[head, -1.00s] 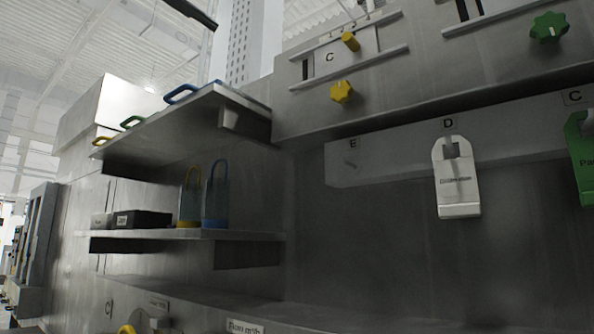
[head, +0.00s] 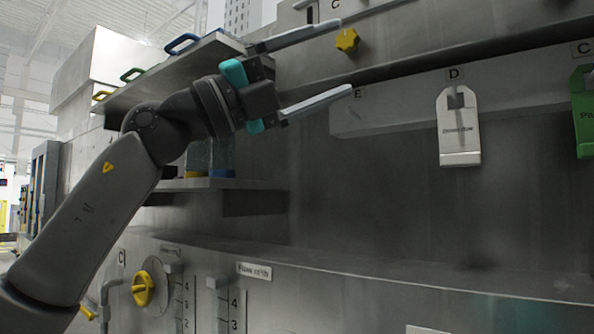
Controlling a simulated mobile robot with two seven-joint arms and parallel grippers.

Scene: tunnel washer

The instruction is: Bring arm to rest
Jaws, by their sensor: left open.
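My left gripper (head: 328,66) is raised in the upper middle of the head view, at the end of my left arm (head: 95,205). Its two long grey fingers point right and are wide apart, with nothing between them. It stands in front of the washer's wall, left of the yellow star knob and the rail marked D. The arm hides much of the shelves on the left. My right gripper does not show.
A white tag (head: 458,135) and a green tag (head: 583,110) hang from the rail (head: 400,105). A yellow star knob (head: 347,40) is close to the upper finger. The upper shelf (head: 215,47) carries coloured handles. A yellow dial (head: 143,289) sits below. The recess right of the gripper is clear.

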